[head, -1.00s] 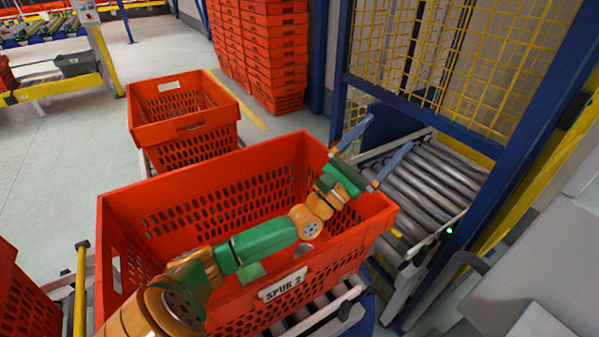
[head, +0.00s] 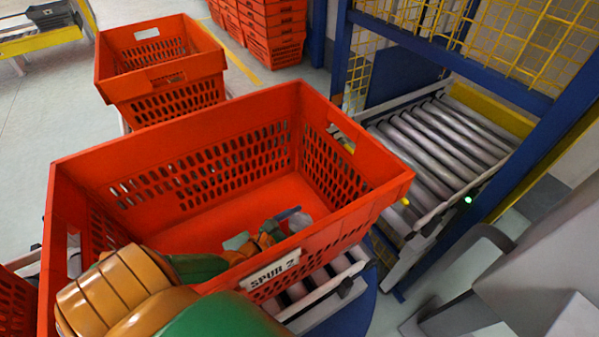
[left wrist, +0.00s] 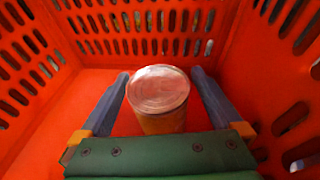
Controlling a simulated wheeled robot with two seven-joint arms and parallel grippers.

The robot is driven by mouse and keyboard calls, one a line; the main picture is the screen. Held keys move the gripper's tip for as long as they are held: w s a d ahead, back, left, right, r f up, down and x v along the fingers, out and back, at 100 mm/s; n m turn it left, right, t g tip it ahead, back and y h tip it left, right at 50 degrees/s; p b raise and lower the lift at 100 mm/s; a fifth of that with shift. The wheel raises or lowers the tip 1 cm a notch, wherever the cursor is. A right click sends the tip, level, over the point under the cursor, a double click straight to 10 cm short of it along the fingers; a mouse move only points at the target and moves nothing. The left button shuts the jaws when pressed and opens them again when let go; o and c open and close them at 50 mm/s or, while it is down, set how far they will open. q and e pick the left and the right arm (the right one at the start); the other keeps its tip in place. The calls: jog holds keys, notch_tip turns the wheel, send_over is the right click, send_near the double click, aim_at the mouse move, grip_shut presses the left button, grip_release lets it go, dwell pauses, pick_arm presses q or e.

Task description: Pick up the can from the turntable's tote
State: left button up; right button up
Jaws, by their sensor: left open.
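The can (left wrist: 158,92) stands upright in the tote, its pale round lid facing the camera in the left wrist view. In the head view only a grey bit of the can (head: 300,222) shows near the tote's front wall. The orange tote (head: 170,133) labelled "SPUR 2" sits on rollers. My left gripper (left wrist: 159,90) is open, with one blue finger on each side of the can, apart from it. In the head view my left gripper (head: 262,228) is inside the tote, partly hidden by the front wall. My right gripper is not in view.
The tote walls surround my left gripper closely. A second orange tote (head: 155,70) stands behind. A roller conveyor (head: 440,140) with a blue frame and yellow mesh lies to the right. Stacked orange totes (head: 272,35) stand at the back.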

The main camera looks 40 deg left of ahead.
pick_arm(q)
jog(key=shift+x, duration=0.9)
jog(key=shift+a, duration=0.1)
grip_shut()
